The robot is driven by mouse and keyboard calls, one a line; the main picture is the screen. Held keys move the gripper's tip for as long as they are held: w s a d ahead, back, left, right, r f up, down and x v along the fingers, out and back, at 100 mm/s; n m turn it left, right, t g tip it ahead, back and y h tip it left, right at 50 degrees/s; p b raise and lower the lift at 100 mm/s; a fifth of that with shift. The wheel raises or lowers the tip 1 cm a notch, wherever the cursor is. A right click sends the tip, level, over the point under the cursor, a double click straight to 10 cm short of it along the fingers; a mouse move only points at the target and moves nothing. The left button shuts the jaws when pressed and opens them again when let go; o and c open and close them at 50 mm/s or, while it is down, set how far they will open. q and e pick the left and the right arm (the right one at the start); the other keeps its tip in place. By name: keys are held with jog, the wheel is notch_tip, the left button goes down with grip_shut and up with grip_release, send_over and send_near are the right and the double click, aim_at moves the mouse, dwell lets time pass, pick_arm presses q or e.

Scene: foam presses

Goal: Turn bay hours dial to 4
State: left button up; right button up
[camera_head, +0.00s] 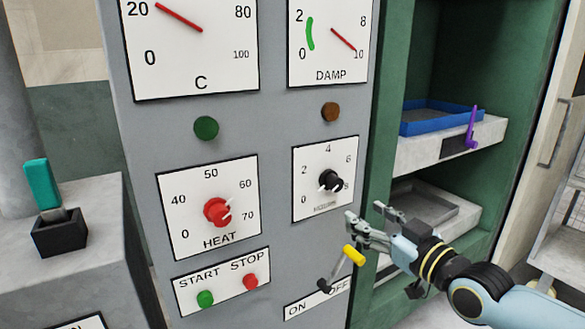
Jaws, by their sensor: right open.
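The hours dial is a black knob (330,181) on a white plate (309,207) marked 2, 4, 6 and 8, with 4 at the top. My right gripper (365,212) is open and empty, below and to the right of the knob. I see no contact between it and the knob. My left gripper is not in view.
A yellow-tipped lever (353,256) over the ON/OFF plate (303,306) sticks out just below my right gripper. A red heat knob (216,212) is left of the dial. Green shelves with a blue tray (425,125) and a purple handle (472,128) stand right.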

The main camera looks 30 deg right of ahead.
aim_at(338, 185)
jog(key=w+b, duration=0.2)
jog(key=w, duration=0.1)
jog(key=w+r+b, duration=0.1)
jog(key=w+b, duration=0.1)
jog(key=w, duration=0.1)
jog(key=w+r+b, duration=0.1)
jog(key=w+b, duration=0.1)
jog(key=w, duration=0.2)
jog(key=shift+w+a+r, duration=0.1)
jog(key=shift+a+r, duration=0.1)
jog(key=shift+a, duration=0.05)
jog(key=shift+w+r, duration=0.15)
jog(key=shift+w, duration=0.3)
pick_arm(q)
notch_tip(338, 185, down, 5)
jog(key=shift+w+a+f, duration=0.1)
pick_arm(e)
jog(key=shift+c, duration=0.3)
grip_shut()
